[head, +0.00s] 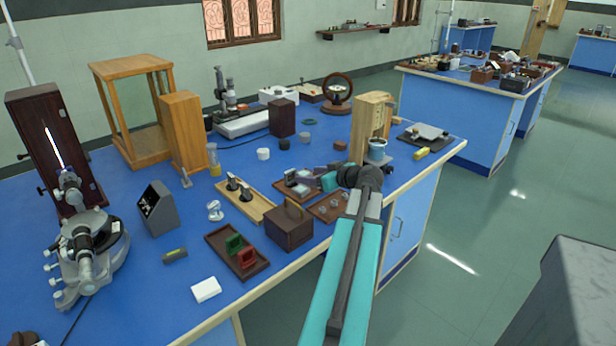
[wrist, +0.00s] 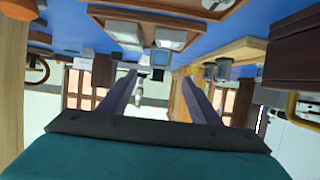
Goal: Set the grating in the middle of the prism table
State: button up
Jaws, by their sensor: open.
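The spectrometer (head: 95,265) stands at the left of the blue bench, with its telescope and round base; its prism table is too small to make out surely. A brown tray (head: 285,190) with pale plates lies mid-bench; I cannot tell whether one is the grating. My gripper (head: 308,172) is over the pale-plate tray, open and empty. In the wrist view, which looks upside down, its two fingers (wrist: 158,82) are apart, with pale plates (wrist: 170,39) beyond them.
A brown box (head: 289,228) with a handle and a wooden tray (head: 245,200) stand left of my gripper. A grey angled box (head: 158,210) stands right of the spectrometer. A tall dark lamp housing (head: 40,130) stands behind it. Bare blue bench shows between them.

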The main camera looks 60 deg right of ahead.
jog(key=shift+c, duration=0.4)
jog(key=shift+c, duration=1.3)
jog(key=shift+w+r+g+p, duration=0.3)
jog(key=shift+w+p, duration=0.1)
jog(key=shift+w, duration=0.05)
jog(key=w+r+g+y+p, duration=0.2)
jog(key=w+r+g+p, duration=0.1)
jog(key=w+g+p, duration=0.1)
jog(key=g+p, duration=0.3)
jog(key=g, duration=0.1)
send_near(291, 171)
notch_tip(291, 171, up, 3)
jog(key=shift+s+a+y, duration=0.15)
jog(key=shift+s+y, duration=0.15)
jog(key=shift+s, duration=0.2)
jog(key=shift+p+x, duration=0.8)
jog(key=shift+x, duration=3.5)
